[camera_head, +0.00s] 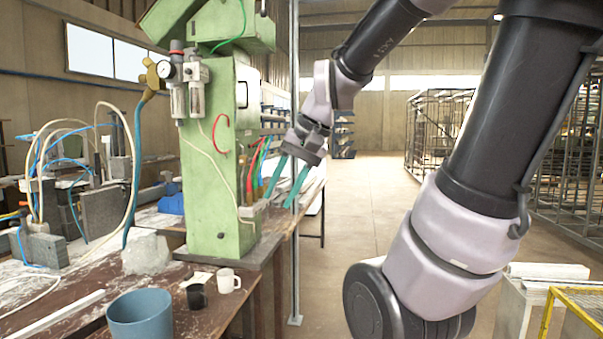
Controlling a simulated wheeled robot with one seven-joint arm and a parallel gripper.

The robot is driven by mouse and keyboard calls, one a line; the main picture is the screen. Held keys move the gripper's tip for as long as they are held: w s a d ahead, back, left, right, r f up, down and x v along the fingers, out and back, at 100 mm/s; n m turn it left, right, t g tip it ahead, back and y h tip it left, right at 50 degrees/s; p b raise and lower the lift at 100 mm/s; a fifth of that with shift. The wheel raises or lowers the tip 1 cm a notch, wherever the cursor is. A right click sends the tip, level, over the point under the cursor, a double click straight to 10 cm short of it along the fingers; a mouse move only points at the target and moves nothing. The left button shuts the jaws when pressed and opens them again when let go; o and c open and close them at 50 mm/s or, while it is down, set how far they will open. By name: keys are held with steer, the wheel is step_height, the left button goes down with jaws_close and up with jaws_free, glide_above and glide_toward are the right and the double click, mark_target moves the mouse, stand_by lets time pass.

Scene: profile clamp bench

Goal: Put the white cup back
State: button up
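The white cup (228,281) stands upright on the brown bench, near its right edge and in front of the green machine's base. Its handle points right. My gripper (279,201) is in the air above and to the right of the cup, beside the green machine. Its two teal fingers point down and are apart, with nothing between them. The gripper is clear of the cup.
A dark cup (196,296) stands just left of the white cup. A blue-grey bucket (140,315) is at the bench front. The green machine (222,150) with hoses rises behind the cups. A thin metal post (295,260) stands right of the bench. The floor beyond is open.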

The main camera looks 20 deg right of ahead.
steer(key=s+d+r+t, duration=0.1)
steer(key=s+d+r+t+h, duration=0.1)
steer(key=d+r+n+t, duration=0.1)
steer(key=r, duration=0.1)
steer(key=shift+s+h, duration=0.4)
stand_by(0.9)
